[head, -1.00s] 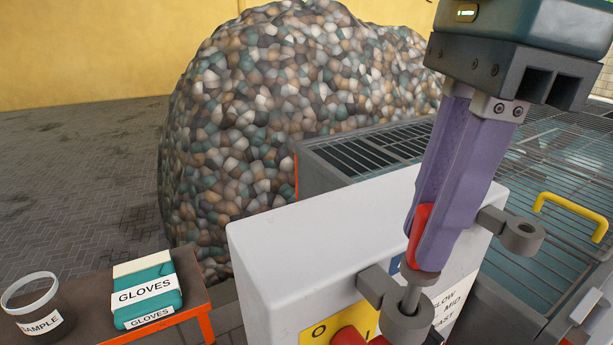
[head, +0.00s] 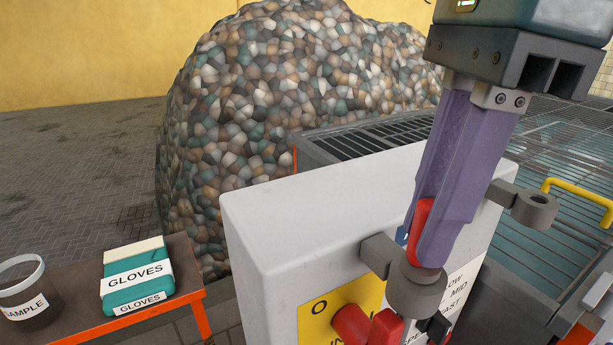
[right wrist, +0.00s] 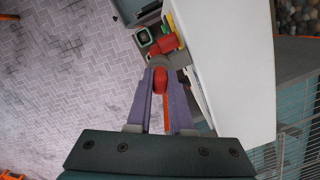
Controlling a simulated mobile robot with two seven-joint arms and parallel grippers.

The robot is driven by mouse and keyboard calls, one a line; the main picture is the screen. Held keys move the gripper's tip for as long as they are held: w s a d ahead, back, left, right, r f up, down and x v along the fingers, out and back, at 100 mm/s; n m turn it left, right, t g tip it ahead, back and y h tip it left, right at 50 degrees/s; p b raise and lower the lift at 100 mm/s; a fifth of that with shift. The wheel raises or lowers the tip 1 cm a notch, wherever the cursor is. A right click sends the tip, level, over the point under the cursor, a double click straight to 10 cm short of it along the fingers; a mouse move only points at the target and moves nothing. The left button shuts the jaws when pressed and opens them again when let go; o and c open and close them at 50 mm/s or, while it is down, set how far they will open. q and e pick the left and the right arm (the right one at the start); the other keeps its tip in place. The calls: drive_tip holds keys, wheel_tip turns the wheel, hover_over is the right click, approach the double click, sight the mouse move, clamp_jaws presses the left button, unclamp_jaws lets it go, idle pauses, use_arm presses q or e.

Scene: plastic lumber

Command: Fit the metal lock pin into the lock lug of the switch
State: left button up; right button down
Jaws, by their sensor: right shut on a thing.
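The switch is a white box (head: 310,215) with a yellow panel and a red handle (head: 352,326) on its front. A grey ring-shaped lock lug (head: 416,293) sticks out near that handle. My right gripper (head: 430,250), with purple fingers, points down just above this lug and is shut on the lock pin's red grip (head: 419,220). In the right wrist view the red grip (right wrist: 160,80) lies between the fingers beside the lug (right wrist: 157,62). My left gripper is not in view.
A second grey ring lug (head: 535,208) sticks out at the box's right, with an empty hole. A table (head: 205,292) at left bears a gloves box (head: 137,280) and a sample jar (head: 28,305). Behind are a metal grating, a yellow handle (head: 575,197) and a pebbled heap (head: 290,110).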

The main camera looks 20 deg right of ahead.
drive_tip(key=c, duration=0.7)
unclamp_jaws()
drive_tip(key=shift+c, duration=0.2)
drive_tip(key=r+p, duration=0.1)
drive_tip(key=r, duration=0.2)
drive_tip(key=r+p, duration=0.2)
drive_tip(key=d+r+p, duration=0.1)
drive_tip(key=r+p, duration=0.1)
drive_tip(key=r, duration=0.1)
drive_tip(key=shift+s+r, duration=0.2)
drive_tip(key=shift+r, duration=0.15)
drive_tip(key=shift+r+p, duration=0.45)
drive_tip(key=shift+r, duration=0.15)
